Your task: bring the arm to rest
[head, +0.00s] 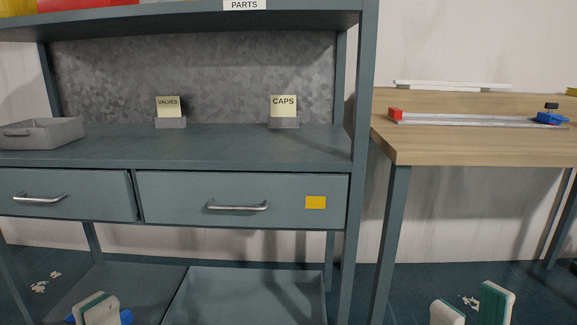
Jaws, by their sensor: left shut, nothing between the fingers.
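My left gripper (97,309) shows at the bottom left edge, in front of the rack's lower shelf. Its pale and green fingertips are together, with nothing seen between them. My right gripper (472,306) shows at the bottom right, below the wooden bench. Its two fingertips stand apart with floor visible between them, so it is open and empty. Both grippers are low in the picture and only their tips show; the rest of the arms is out of view.
A grey rack has a shelf (230,146), two closed drawers with handles (238,206), a grey tray (42,132), and VALVES (168,106) and CAPS (284,106) signs. A wooden bench (470,144) at right holds a bar clamp (470,120). Pale scraps (46,282) lie on the floor.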

